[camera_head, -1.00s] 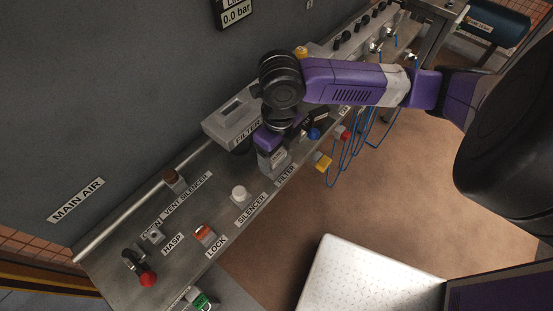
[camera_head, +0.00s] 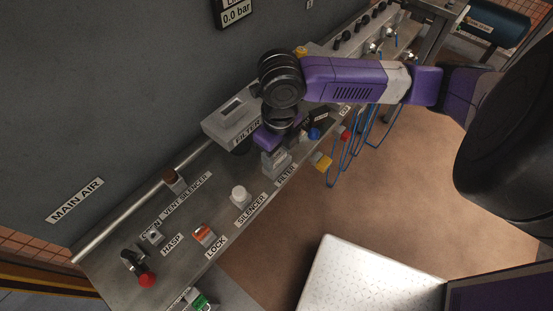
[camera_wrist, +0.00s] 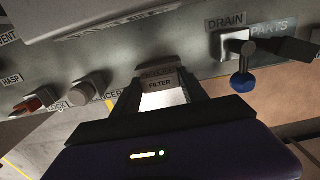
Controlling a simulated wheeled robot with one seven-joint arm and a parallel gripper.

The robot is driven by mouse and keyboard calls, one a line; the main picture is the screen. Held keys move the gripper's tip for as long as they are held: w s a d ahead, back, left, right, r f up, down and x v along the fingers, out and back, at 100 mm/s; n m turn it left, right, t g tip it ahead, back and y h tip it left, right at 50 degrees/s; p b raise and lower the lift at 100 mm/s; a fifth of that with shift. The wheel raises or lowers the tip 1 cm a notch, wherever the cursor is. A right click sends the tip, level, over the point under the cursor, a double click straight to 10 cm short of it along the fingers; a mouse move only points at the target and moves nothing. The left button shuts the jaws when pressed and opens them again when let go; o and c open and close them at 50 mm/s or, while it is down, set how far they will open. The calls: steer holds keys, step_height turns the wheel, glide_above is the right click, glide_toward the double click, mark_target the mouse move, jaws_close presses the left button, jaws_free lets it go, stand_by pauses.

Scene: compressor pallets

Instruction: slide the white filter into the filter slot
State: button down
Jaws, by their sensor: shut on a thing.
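My gripper (camera_wrist: 163,92) is shut on the white filter (camera_wrist: 163,99), a pale block between its two dark fingers in the wrist view. A grey block with a FILTER label (camera_wrist: 158,72) shows just beyond it. In the head view my gripper (camera_head: 274,150) is over the FILTER place on the bench, and a pale block (camera_head: 276,166) shows below it; the fingers are partly hidden by the purple wrist. The grey housing labelled FILTER (camera_head: 231,114), with a dark recess on its top, stands just behind and left of my gripper. I cannot tell whether the filter touches the bench.
On the bench (camera_head: 125,265) stand a white silencer knob (camera_head: 240,194), a red lock (camera_head: 204,234) and a red-ended lever (camera_head: 146,279). A drain valve with a blue knob (camera_wrist: 243,82) is close to my gripper's right. Blue hoses (camera_head: 360,140) hang beyond the bench edge.

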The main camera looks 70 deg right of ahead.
mark_target(278, 157)
steer(key=shift+r, duration=0.1)
steer(key=shift+s+r+p, duration=0.1)
steer(key=shift+r+p, duration=1.85)
steer(key=shift+r, duration=1)
steer(key=shift+r, duration=0.25)
steer(key=shift+s, duration=0.1)
